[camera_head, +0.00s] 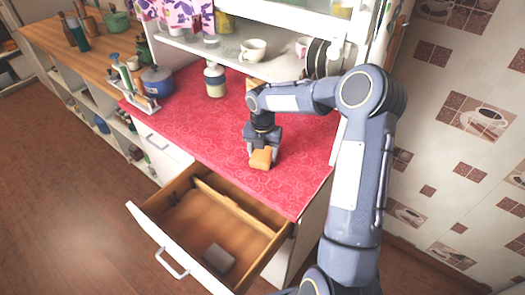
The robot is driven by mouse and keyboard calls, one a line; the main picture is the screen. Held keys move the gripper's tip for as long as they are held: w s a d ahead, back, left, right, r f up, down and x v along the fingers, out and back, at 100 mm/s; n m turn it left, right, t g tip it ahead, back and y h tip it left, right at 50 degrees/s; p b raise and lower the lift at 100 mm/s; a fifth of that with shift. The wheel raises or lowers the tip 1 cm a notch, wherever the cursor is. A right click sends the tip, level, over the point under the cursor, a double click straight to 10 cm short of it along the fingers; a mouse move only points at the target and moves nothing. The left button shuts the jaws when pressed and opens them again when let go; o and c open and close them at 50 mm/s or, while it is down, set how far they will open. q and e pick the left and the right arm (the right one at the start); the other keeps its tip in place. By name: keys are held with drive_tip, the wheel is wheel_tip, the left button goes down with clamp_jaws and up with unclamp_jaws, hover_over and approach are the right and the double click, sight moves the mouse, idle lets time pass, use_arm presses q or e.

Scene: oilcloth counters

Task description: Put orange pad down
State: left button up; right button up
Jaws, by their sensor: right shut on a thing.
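The orange pad (261,159) is a small orange block low in the jaws of my right gripper (262,150). The gripper points down and is shut on the pad over the red oilcloth counter (205,128), near its front edge. I cannot tell whether the pad touches the cloth. The upper part of the pad is hidden by the fingers. My left gripper is not in view.
An open wooden drawer (190,232) juts out below the counter, with a grey block (218,258) inside. A white bottle (215,80), a blue pot (158,82) and a rack (134,92) stand on the counter. Red cloth left of my gripper is clear.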

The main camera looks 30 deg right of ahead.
drive_tip(key=shift+f, duration=0.15)
drive_tip(key=o, duration=0.9)
drive_tip(key=shift+o, duration=0.2)
